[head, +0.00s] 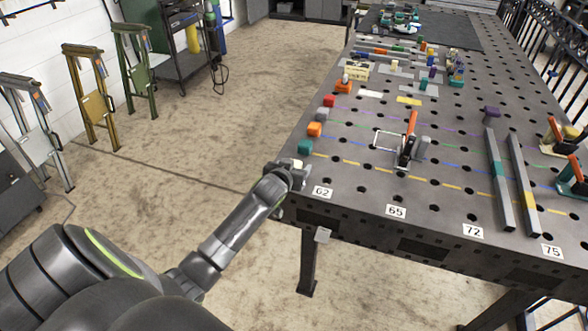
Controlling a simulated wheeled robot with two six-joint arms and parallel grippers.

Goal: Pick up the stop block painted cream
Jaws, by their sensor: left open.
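The cream stop block (298,163) is at the table's near left corner, at the front end of a row of stop blocks. Only its top shows past my left gripper (293,172). The gripper is open, and its fingertips are right at the block, with the lower part of the block hidden. I cannot tell whether the fingers touch it. My left arm reaches in from the lower left. My right gripper is not in view.
A teal block (305,147) stands close behind the cream one, then orange (315,130), grey and red (329,101) blocks.

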